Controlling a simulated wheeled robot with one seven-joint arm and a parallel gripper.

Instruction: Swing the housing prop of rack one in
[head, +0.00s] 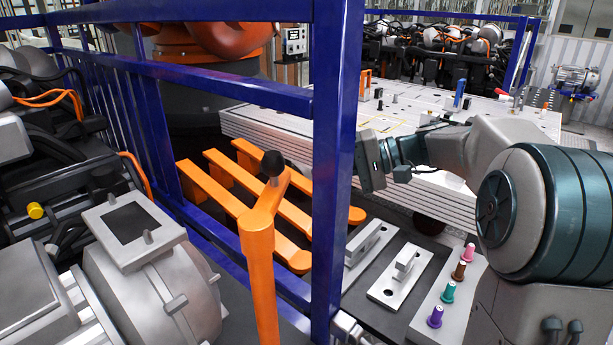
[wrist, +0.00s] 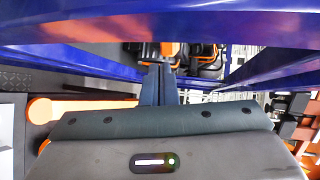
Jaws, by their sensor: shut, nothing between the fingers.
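An orange prop (head: 258,240) stands in front of the blue rack in the head view. Its upright post carries a short arm angled up to the right, ending in a black knob (head: 273,164). I take this to be the housing prop. My gripper is to the right of the knob, beyond the blue upright, which hides its fingertips in the head view. In the wrist view my gripper (wrist: 159,70) is shut and empty, its fingers together. An orange bar with a rounded end (wrist: 75,106) lies left of the fingers there; I cannot tell whether it is the prop.
The blue rack upright (head: 335,150) stands between the prop and my arm. A blue crossbar (wrist: 160,25) runs across the top of the wrist view. A grey motor housing (head: 150,270) sits left of the prop. Coloured pegs (head: 447,292) stand at lower right.

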